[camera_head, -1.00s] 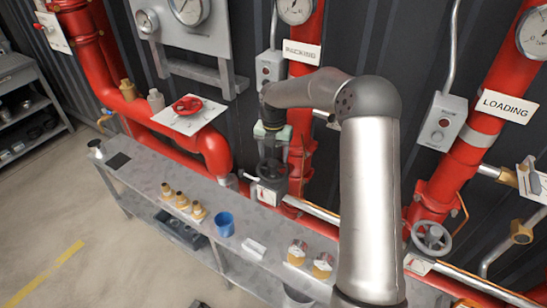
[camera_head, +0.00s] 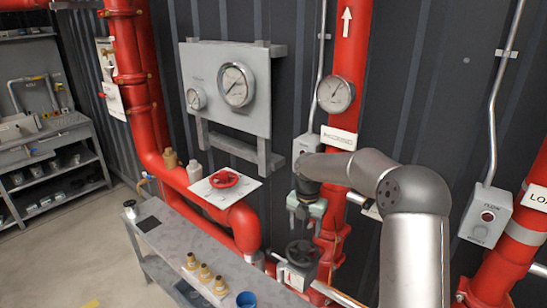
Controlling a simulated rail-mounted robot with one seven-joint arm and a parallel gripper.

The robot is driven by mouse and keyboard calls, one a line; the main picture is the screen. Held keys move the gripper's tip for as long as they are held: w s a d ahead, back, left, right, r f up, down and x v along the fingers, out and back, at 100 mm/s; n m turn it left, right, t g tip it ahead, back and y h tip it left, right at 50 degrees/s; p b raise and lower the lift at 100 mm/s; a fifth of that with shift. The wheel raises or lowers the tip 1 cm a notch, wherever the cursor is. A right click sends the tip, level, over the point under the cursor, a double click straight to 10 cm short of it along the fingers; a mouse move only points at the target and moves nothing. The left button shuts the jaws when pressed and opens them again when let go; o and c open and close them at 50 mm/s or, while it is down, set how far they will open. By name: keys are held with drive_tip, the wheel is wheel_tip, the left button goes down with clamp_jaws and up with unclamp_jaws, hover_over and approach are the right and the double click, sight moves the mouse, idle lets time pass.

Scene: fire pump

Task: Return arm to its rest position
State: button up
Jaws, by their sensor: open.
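My arm (camera_head: 415,240) reaches in from the lower right, with its elbow bent and the forearm pointing left. My gripper (camera_head: 303,222) hangs at its end, in front of the red vertical pipe marked with a white label. It is open and points down, with nothing seen in it. A dark valve handwheel (camera_head: 301,252) is below it, with a visible gap between them. The fingertips are small and hard to make out.
A grey bench (camera_head: 185,236) holds several brass fittings (camera_head: 205,274) and a blue cup (camera_head: 246,300). A red handwheel (camera_head: 224,178) lies on a white plate. A gauge panel (camera_head: 228,88), red pipes and a grey switch box (camera_head: 485,217) line the wall. Floor at the left is open.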

drive_tip(key=s+r+m+b, duration=0.1)
drive_tip(key=s+m+b, duration=0.1)
drive_tip(key=s+m, duration=1.2)
drive_tip(key=s+r+m+t+b, duration=0.1)
drive_tip(key=s+m+b, duration=0.1)
drive_tip(key=s+m, duration=1.3)
drive_tip(key=s, duration=0.8)
drive_tip(key=shift+s+r+m, duration=0.3)
drive_tip(key=shift+s+r, duration=0.05)
drive_tip(key=shift+r, duration=0.05)
